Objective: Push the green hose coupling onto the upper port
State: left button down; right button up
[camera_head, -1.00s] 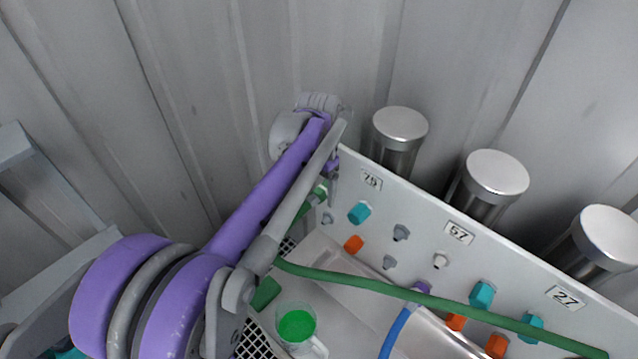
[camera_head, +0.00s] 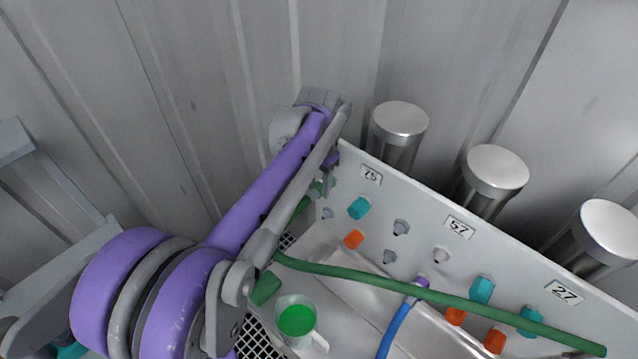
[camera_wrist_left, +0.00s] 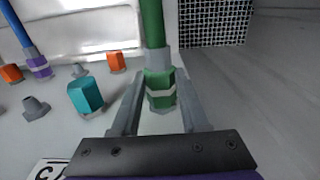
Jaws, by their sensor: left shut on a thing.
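The green hose coupling (camera_wrist_left: 160,90) sits between the two fingers of my left gripper (camera_wrist_left: 159,98), which is shut on it. In the wrist view the green hose (camera_wrist_left: 152,22) runs away from its far end. In the head view my left gripper (camera_head: 328,182) is at the left end of the pale panel (camera_head: 402,192), and the coupling is mostly hidden behind the arm. The coupling's near end is close to the panel face. The upper port is hidden there, so I cannot tell whether the coupling is on it. A bare grey port (camera_head: 327,213) shows just below. My right gripper is out of view.
The panel carries teal (camera_head: 359,208) and orange fittings (camera_head: 354,239), and several grey ports. Metal cylinders (camera_head: 398,130) stand behind it. A cup of green liquid (camera_head: 297,320) stands below. A green hose (camera_head: 430,297) crosses in front, over a blue hose (camera_head: 396,330).

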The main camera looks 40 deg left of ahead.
pick_arm(q)
jog(key=shift+s, duration=0.15)
jog(key=shift+s+a, duration=0.15)
jog(key=shift+s, duration=1.15)
jog(key=shift+s+a, duration=0.1)
jog(key=shift+s, duration=1.2)
